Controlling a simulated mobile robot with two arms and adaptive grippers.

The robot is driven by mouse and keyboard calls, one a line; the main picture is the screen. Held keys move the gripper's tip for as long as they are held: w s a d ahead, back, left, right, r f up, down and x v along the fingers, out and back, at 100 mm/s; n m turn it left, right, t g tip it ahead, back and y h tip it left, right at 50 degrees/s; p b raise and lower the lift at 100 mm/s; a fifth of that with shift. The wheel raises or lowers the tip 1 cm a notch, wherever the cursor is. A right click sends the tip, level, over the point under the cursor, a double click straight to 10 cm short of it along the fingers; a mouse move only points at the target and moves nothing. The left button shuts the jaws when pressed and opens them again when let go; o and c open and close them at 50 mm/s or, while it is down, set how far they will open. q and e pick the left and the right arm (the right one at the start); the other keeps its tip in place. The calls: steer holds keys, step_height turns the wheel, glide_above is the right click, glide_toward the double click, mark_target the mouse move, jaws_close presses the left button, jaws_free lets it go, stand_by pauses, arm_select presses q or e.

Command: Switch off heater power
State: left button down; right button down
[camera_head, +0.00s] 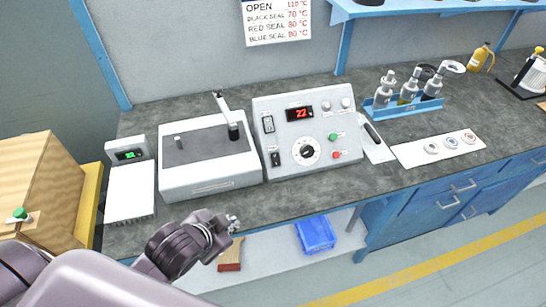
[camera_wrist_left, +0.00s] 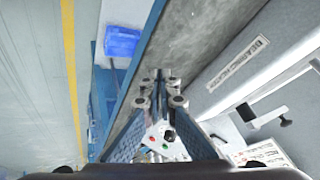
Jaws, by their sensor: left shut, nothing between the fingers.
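The white control box (camera_head: 310,160) stands on the bench in the head view. Its red display (camera_head: 300,113) seems to read 22. A dial (camera_head: 306,151), a green button (camera_head: 333,136) and a red button (camera_head: 336,155) are on the front. The white bearing heater (camera_head: 210,175) stands to its left. My left gripper (camera_head: 234,222) is shut and empty, in front of the bench edge and apart from the box; it also shows in the left wrist view (camera_wrist_left: 160,78). My right gripper is out of view.
A blue bin (camera_head: 315,234) is on the lower shelf. A blue bottle rack (camera_head: 404,106) and a white ring board (camera_head: 438,148) are at right.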

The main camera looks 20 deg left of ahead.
arm_select(q)
steer(key=w+r+m+t, duration=0.1)
steer(key=w+r, duration=0.1)
steer(key=w+r+m+t, duration=0.1)
steer(key=w+r+m, duration=0.1)
steer(key=w, duration=0.1)
steer(key=shift+d+h, duration=0.15)
steer(key=shift+h, duration=0.25)
steer(key=w+d+r+m+t+h, duration=0.2)
steer(key=w+r+m+h, duration=0.1)
steer(key=r+m, duration=0.3)
steer(key=shift+w+d+r+t, duration=0.3)
steer(key=shift+w+d+r, duration=0.05)
steer(key=shift+w, duration=0.15)
steer(key=shift+w, duration=0.1)
steer(key=p, duration=0.2)
glide_toward(276, 160)
steer(key=w+d+r, duration=0.1)
steer(key=w+d, duration=0.3)
steer(key=shift+w+a+f, duration=0.65)
steer(key=shift+w+f, duration=0.1)
steer(key=shift+f, duration=0.15)
steer(key=shift+w+a+f, duration=0.25)
steer(key=shift+w+f, duration=0.1)
